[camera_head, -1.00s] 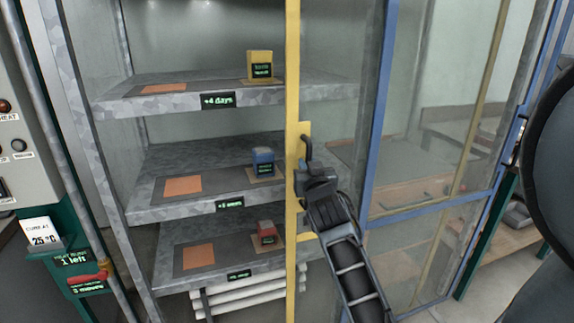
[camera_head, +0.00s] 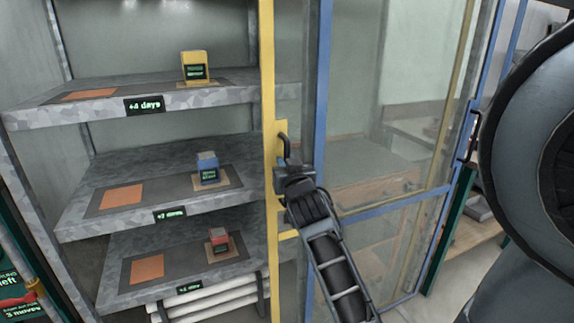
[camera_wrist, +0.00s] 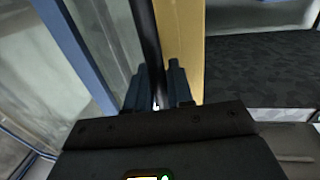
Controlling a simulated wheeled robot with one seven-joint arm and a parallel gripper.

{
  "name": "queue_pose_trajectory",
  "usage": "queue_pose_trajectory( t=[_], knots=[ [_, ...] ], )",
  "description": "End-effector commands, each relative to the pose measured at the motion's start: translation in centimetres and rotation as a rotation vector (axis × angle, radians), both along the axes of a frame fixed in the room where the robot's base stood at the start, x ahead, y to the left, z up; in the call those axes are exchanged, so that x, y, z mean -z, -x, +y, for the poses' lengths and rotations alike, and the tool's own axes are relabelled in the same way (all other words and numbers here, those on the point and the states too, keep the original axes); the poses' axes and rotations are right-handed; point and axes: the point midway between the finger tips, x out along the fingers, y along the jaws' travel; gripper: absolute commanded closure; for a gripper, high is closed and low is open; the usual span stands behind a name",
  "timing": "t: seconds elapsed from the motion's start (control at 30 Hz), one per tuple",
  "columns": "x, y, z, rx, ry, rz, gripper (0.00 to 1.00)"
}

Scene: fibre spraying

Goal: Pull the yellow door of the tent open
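My gripper (camera_head: 287,178) is at the handle's lower part. In the wrist view, the dark handle (camera_wrist: 148,40) runs down between the two fingers of my gripper (camera_wrist: 156,95), beside the yellow edge (camera_wrist: 180,40). The fingers are close on both sides of the handle; their tips are partly hard to make out.
A blue-framed clear panel (camera_head: 320,100) with its own handle (camera_head: 470,130) overlaps the yellow door on the right. Grey shelves (camera_head: 75,118) on the left hold yellow (camera_head: 194,66), blue (camera_head: 207,167) and red (camera_head: 219,240) boxes. A green panel (camera_head: 15,262) stands at lower left.

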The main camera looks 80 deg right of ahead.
Motion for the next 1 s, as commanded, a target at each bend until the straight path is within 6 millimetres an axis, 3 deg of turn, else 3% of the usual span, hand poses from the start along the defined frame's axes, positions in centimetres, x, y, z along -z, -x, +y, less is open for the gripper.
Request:
queue_pose_trajectory(
  t=[0.17, 0.47, 1.0],
  knots=[
    [0.1, 0.0, 0.0, 0.000, -0.002, 0.001, 0.62],
    [0.2, 0.1, 0.3, -0.001, -0.001, 0.002, 0.62],
    [0.2, 3.1, 6.7, -0.001, -0.001, 0.002, 0.62]
  ],
)
